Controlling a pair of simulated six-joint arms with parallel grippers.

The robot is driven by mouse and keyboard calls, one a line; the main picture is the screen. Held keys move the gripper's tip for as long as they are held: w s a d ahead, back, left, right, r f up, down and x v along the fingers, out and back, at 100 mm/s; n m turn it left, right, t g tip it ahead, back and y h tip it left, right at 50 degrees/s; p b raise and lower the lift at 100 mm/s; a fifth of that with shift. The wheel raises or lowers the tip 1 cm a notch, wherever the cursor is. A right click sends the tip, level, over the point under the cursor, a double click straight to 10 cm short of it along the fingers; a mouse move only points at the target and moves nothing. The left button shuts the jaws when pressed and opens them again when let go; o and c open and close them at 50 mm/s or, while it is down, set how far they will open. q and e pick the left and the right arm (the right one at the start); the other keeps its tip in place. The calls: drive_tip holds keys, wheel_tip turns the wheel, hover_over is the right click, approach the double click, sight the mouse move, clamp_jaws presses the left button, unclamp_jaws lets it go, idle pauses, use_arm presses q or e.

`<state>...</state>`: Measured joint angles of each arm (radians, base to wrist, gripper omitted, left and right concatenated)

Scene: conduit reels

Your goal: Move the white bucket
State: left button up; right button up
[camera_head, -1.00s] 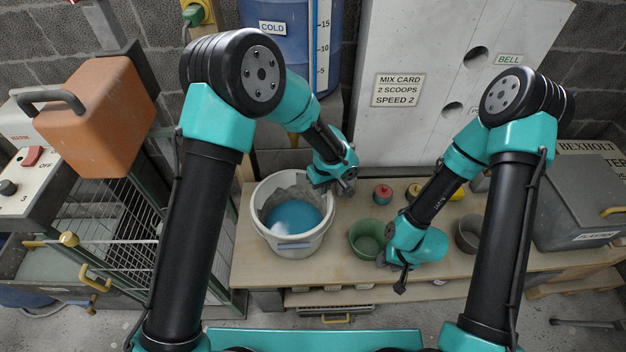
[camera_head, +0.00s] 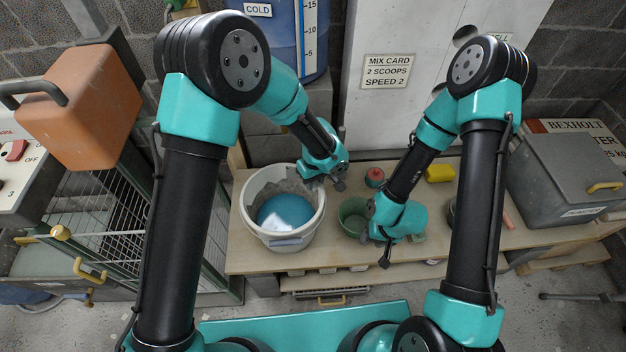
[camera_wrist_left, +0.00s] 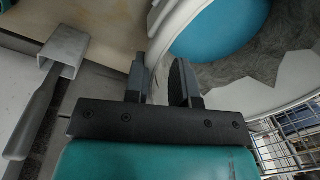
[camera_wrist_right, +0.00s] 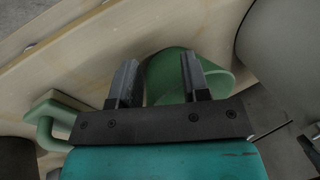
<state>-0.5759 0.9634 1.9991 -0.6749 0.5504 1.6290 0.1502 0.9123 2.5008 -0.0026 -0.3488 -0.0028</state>
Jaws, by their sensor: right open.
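The white bucket (camera_head: 312,226), with a blue surface and grey splashes inside, is on the left part of the wooden bench in the head view. Its rim also shows in the left wrist view (camera_wrist_left: 182,27). My left gripper (camera_head: 326,182) is at the bucket's right rim. In the left wrist view, its fingers (camera_wrist_left: 159,80) are close together with the white rim between them. Whether the bucket's base touches the bench cannot be told. My right gripper (camera_head: 372,236) is open beside a green pot (camera_head: 348,208), which shows beyond its fingers (camera_wrist_right: 160,82).
The wooden bench (camera_head: 240,262) has some bare room at its front. A red-topped pot (camera_head: 374,177) and a yellow block (camera_head: 440,173) stand farther back. A grey box (camera_head: 570,180) is at the right. A wire cage (camera_head: 120,235) borders the left.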

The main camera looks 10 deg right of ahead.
use_arm(q)
drive_tip(key=shift+o, duration=0.8)
drive_tip(key=shift+r, duration=0.15)
drive_tip(key=shift+r, duration=0.3)
wheel_tip(320, 180, up, 16)
drive_tip(key=d, duration=0.1)
drive_tip(key=shift+w+d+r, duration=0.15)
drive_tip(key=shift+w+r, duration=0.1)
drive_tip(key=shift+f, duration=0.1)
drive_tip(key=f, duration=1)
drive_tip(key=a+f, duration=0.1)
drive_tip(key=f, duration=0.4)
drive_tip(key=shift+s+a+f, duration=0.1)
drive_tip(key=shift+s+f, duration=0.1)
drive_tip(key=shift+f, duration=0.1)
